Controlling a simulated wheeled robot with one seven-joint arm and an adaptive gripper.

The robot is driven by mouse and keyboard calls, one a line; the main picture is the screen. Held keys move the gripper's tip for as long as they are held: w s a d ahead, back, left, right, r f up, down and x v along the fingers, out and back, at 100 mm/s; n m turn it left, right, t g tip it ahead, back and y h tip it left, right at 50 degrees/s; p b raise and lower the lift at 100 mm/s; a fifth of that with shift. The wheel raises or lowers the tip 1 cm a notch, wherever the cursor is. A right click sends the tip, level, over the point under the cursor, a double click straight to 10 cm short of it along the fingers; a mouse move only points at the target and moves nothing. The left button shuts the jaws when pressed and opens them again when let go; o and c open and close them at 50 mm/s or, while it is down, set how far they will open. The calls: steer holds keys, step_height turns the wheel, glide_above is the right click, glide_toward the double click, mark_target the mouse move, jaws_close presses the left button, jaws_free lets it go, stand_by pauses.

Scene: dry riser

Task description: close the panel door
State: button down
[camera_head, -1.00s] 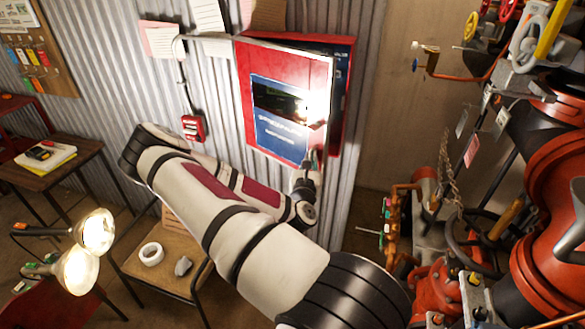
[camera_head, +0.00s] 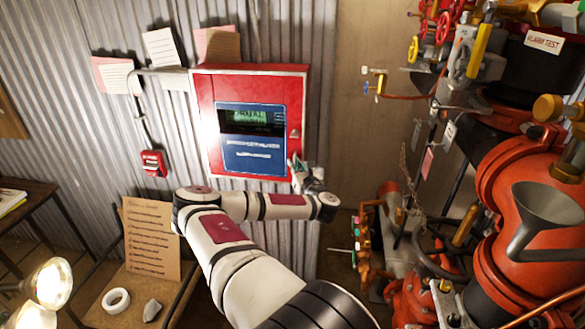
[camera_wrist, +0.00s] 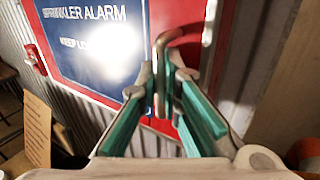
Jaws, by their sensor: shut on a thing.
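The red panel door (camera_head: 205,105) is on the corrugated wall, with a blue sign and a small dark display window. It looks flush with its red box (camera_head: 304,90), or nearly so; a small gap cannot be ruled out. My gripper (camera_head: 294,166) is at the door's lower right corner. In the wrist view, the teal-padded fingers of my gripper (camera_wrist: 164,90) are shut on a bent metal handle (camera_wrist: 162,60) in front of the red door (camera_wrist: 185,22). The white glare on the blue sign (camera_wrist: 85,40) hides part of its lettering.
Red pipework with valves (camera_head: 530,185) fills the right side. A small table (camera_head: 130,290) with a tape roll (camera_head: 116,300) and a brown sheet stands low at left, near a lit lamp (camera_head: 50,284). A red call point (camera_head: 153,163) is left of the panel.

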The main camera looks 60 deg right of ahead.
steer(key=shift+d+r, duration=0.3)
steer(key=shift+r, duration=0.05)
steer(key=c, duration=2)
jaws_free()
steer(key=shift+d, duration=0.15)
steer(key=shift+f, duration=0.15)
steer(key=shift+s+a, duration=0.1)
steer(key=shift+a, duration=0.1)
steer(key=v, duration=1.1)
steer(key=shift+s+a, duration=0.15)
steer(key=shift+s, duration=0.1)
